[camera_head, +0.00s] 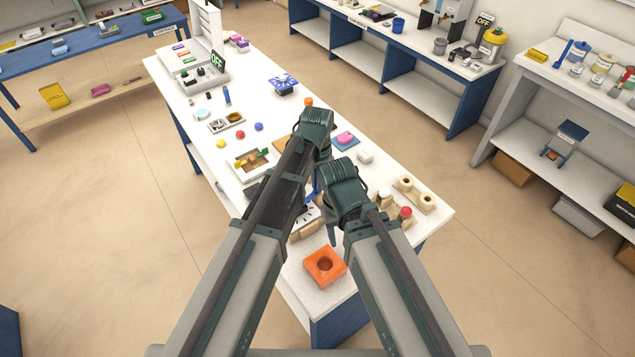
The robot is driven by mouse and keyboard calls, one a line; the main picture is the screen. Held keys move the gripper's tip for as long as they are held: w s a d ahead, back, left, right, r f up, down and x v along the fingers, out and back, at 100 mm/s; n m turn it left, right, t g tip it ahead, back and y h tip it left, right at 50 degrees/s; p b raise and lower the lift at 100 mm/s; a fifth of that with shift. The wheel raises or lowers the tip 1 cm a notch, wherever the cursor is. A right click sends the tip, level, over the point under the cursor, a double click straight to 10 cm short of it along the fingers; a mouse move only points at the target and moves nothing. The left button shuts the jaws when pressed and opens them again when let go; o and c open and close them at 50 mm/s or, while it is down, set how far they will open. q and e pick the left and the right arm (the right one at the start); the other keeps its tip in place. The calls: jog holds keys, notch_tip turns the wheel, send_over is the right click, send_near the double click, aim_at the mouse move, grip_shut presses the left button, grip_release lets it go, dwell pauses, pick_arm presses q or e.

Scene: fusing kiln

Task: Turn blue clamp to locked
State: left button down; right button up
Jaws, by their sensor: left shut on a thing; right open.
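A small blue part, which looks like the blue clamp (312,188), shows in the gap between my two arms near the front of the white table. A white plate with black marks (309,214) lies just below it in the picture. My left gripper (314,128) reaches down over this spot; its own arm hides the fingertips. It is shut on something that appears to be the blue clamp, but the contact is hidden. I cannot read the clamp's angle. My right gripper (343,188) is open beside it on the right, above the table, with its fingers mostly hidden.
An orange block with a round hole (325,266) sits at the table's front. Wooden holders (415,193) and a red knob (405,212) stand close on the right. A blue-patterned block (284,84) and several small objects lie farther back. Bare table (435,215) shows at the right edge.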

pick_arm(q)
jog(key=shift+m, duration=1)
jog(key=c, duration=1)
grip_release()
jog(key=shift+r, duration=0.15)
notch_tip(320, 180, up, 14)
jog(key=p, duration=1.3)
jog(key=shift+f+p, duration=0.25)
jog(key=shift+p, duration=0.15)
